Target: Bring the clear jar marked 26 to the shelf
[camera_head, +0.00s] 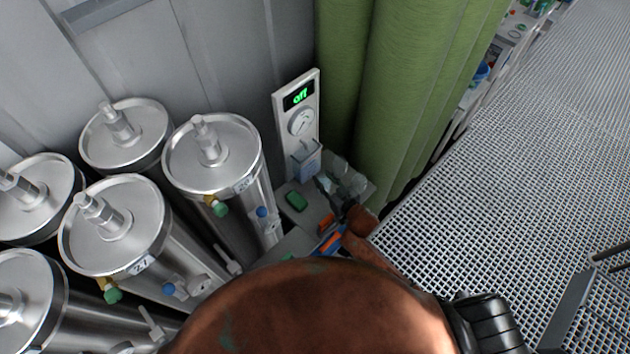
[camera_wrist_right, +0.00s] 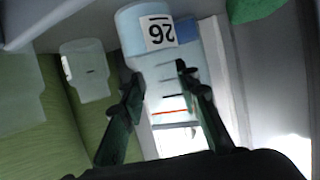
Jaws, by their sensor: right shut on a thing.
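The clear jar marked 26 (camera_wrist_right: 139,20) shows in the right wrist view with its label upside down. It sits between the two dark green fingers of my right gripper (camera_wrist_right: 156,86), which is shut on it. In the head view my right gripper (camera_head: 334,194) is small and partly hidden by my arm, over a grey shelf (camera_head: 285,213) beside the wall panel. I cannot make out the number there, nor whether the jar touches the shelf. My left gripper is not in view.
Another clear jar (camera_wrist_right: 90,75) stands left of the held one. A green block (camera_head: 296,201) lies on the shelf. A white panel (camera_head: 297,100) reads "off". Several steel vessels (camera_head: 213,150) stand left, green columns (camera_head: 400,90) behind, and grating (camera_head: 520,150) right.

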